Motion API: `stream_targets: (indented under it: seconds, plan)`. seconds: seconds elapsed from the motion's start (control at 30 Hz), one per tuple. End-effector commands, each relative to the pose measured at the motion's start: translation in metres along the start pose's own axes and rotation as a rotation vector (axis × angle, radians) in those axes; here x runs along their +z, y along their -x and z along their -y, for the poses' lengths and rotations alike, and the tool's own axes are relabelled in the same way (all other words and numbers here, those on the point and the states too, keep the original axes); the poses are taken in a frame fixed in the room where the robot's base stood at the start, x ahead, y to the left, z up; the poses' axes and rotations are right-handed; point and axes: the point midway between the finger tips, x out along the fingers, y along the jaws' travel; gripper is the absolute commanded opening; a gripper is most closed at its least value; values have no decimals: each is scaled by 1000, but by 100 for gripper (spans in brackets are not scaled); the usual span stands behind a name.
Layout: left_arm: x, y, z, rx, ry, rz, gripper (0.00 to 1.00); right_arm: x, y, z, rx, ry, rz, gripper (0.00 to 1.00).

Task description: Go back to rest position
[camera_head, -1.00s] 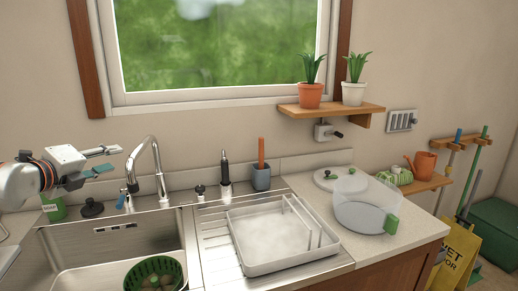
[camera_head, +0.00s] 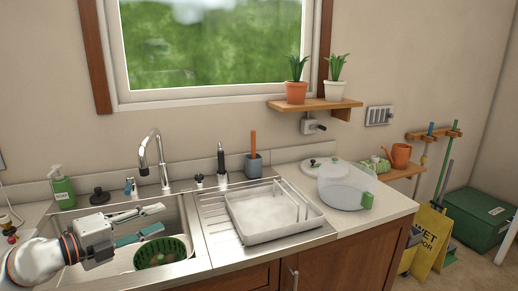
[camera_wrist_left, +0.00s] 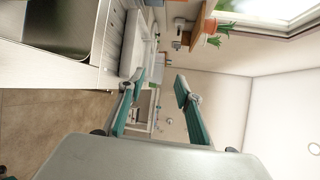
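My left gripper (camera_head: 145,224) comes in from the left in the head view, over the left part of the sink. Its two teal-padded fingers point right and stand apart. In the left wrist view the fingers (camera_wrist_left: 160,105) are also spread, with nothing between them. My right gripper is in neither view.
The metal sink (camera_head: 190,222) has a tall faucet (camera_head: 160,160) behind it. A green soap bottle (camera_head: 62,188) stands at the back left. A white tray (camera_head: 270,236) lies on the drainboard. A clear container (camera_head: 345,187) stands on the right counter. Plants stand on a shelf (camera_head: 312,104).

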Motion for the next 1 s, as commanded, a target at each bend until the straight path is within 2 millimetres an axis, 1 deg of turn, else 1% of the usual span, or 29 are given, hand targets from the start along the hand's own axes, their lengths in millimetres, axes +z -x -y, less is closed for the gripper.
stream_targets:
  seconds: [0.03, 0.1, 0.13, 0.2, 0.27, 0.37, 0.47, 0.57, 0.6, 0.67, 0.7, 0.77, 0.8, 0.87, 0.9, 1.0]
  plan:
    - [-22, -4, -13, -42, 75, -34, 34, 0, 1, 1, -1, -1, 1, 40]
    - [-44, -6, -22, -111, 176, -61, 34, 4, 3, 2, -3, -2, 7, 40]
    - [-52, -6, -27, -140, 221, -66, 34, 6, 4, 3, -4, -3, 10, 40]
    - [-67, -4, -38, -199, 331, -63, 34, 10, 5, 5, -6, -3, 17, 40]
    - [-76, -2, -49, -245, 430, -44, 34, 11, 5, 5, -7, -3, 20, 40]
    - [-86, 4, -76, -299, 601, 17, 34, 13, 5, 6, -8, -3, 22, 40]
    - [-93, 13, -112, -323, 776, 106, 34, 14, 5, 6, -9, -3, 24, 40]
    - [-104, 24, -158, -312, 954, 218, 34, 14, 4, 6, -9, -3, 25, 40]
    - [-110, 30, -179, -298, 1023, 265, 34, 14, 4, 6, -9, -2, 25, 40]
    - [-123, 39, -212, -265, 1128, 340, 34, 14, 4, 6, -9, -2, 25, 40]
    - [-134, 46, -236, -236, 1198, 390, 34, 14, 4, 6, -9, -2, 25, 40]
    - [-154, 56, -270, -183, 1299, 461, 34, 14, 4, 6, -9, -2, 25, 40]
    - [-168, 64, -291, -146, 1360, 502, 34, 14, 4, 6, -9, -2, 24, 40]
    - [-191, 74, -318, -88, 1443, 556, 34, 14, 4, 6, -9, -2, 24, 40]
    - [-206, 80, -334, -50, 1490, 586, 34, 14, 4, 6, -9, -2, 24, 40]
    - [-238, 93, -362, 29, 1585, 638, 34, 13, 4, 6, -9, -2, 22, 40]
